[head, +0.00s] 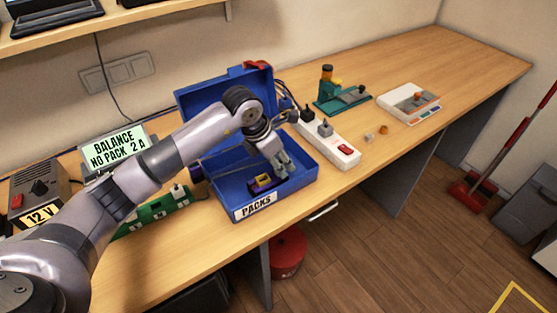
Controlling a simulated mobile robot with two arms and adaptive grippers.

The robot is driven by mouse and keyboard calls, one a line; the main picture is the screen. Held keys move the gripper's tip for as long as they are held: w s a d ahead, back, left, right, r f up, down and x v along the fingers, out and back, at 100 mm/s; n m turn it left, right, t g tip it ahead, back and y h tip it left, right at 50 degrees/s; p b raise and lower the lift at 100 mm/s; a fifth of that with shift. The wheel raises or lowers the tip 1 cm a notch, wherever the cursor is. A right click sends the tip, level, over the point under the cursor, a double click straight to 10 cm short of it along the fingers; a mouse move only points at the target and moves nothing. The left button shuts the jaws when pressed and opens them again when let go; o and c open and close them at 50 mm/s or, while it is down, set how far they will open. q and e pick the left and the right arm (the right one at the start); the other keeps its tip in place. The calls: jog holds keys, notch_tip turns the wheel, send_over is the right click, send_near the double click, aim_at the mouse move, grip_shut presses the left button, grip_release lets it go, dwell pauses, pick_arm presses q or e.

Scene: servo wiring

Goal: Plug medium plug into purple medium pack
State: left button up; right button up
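A small purple pack (257,188) with a yellow part on top lies in the open blue box labelled PACKS (298,190). My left gripper (283,168) points down into the box, just to the right of the pack and apparently apart from it. The fingers are small here, and I cannot tell whether they are open or shut or hold anything. A dark plug-like end (196,174) shows at the box's left side, partly behind my arm; I cannot tell whether it is the medium plug. My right gripper is out of view.
A charger display reading BALANCE NO PACK 2 A (115,148), a 12 V supply (35,190) and a green board (160,208) stand left. A white power strip (328,141) lies close right of the box. The far right bench (455,65) is clear.

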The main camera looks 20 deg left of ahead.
pick_arm(q)
jog(key=v, duration=1.2)
jog(key=shift+w, duration=0.1)
dwell(0.4)
